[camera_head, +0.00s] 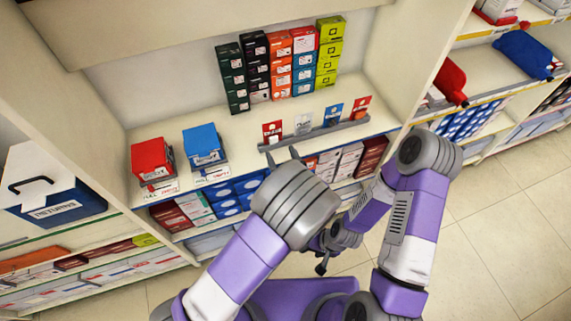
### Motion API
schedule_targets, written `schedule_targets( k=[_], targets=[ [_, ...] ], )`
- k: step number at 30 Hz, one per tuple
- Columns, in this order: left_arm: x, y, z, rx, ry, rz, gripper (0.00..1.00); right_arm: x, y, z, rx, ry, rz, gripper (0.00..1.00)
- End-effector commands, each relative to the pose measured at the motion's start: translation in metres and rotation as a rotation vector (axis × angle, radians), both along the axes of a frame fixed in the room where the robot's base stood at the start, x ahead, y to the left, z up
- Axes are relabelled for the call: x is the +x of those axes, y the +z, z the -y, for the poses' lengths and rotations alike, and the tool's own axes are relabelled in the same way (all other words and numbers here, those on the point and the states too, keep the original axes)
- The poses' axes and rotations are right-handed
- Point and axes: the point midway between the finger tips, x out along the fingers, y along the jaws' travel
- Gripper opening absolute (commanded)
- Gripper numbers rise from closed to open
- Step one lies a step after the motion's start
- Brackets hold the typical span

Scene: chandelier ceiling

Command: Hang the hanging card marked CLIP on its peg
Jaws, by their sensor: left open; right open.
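Several small hanging cards stand in a row along a grey rail (315,137) on the middle shelf: a red card (272,131), a pale grey card (302,125), a blue card (333,114) and a red-orange card (361,105). Their print is too small to read, so I cannot tell which is marked CLIP. The pegs cannot be made out. My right gripper (321,267) is open, low in front of the shelves, away from the cards.
Stacked coloured boxes (279,64) stand at the shelf's back. A red box (152,160) and a blue box (204,145) sit at the left. Lower shelves hold more boxes. Side panels bound the bay. Tiled floor (500,240) is clear at right.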

Motion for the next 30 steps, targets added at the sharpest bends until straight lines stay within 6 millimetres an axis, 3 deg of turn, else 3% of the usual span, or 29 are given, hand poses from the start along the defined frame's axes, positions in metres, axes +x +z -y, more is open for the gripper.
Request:
schedule_targets(
  k=[15, 30],
  targets=[
    [0.054, -0.011, -0.018, -0.001, 0.003, 0.000, 0.64, 0.000, -0.015, 0.000, 0.000, 0.000, 0.000, 0.49],
    [0.064, -0.012, -0.021, 0.000, 0.001, -0.001, 0.64, 0.000, -0.017, 0.000, 0.000, 0.000, 0.000, 0.49]
  ],
)
